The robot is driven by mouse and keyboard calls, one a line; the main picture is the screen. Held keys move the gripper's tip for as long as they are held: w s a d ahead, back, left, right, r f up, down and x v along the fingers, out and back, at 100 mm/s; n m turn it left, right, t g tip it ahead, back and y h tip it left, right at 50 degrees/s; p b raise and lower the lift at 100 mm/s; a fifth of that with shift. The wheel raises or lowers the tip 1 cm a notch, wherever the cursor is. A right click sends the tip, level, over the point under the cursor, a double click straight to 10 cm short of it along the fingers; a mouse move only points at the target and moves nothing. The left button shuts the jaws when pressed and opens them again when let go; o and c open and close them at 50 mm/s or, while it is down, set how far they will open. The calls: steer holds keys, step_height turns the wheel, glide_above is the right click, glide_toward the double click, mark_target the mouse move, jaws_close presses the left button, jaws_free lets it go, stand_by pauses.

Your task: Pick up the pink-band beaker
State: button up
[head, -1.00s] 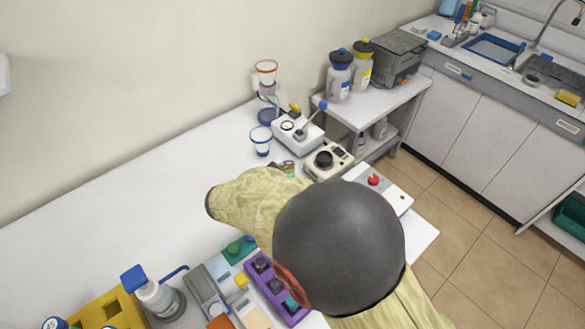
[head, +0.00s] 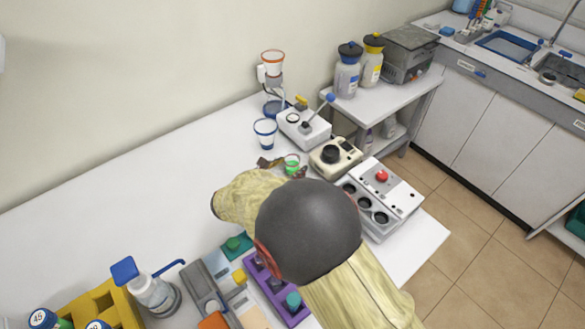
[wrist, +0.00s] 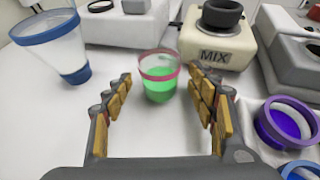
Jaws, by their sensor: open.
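The pink-band beaker (wrist: 159,84) is a small clear cup with green liquid and a pink rim band, upright on the white table. It also shows in the head view (head: 291,164), just beyond my arm. My gripper (wrist: 165,90) is open in the wrist view, its yellow-padded fingers on either side of the near space, with the beaker between and slightly beyond the fingertips. I see no finger touching it. In the head view my arm hides most of the gripper; parts of the fingers show beside the beaker.
A blue-banded beaker (wrist: 57,48) stands to the left. The MIX device (wrist: 214,38) is behind right of the beaker, and a purple-ringed cup (wrist: 286,122) is to the right. A white device with a red button (head: 381,198) is at the table's right. The table's left is clear.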

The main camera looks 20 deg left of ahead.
steer(key=shift+w+f, duration=0.1)
steer(key=shift+w, duration=0.15)
steer(key=shift+c, duration=1.2)
steer(key=c, duration=1)
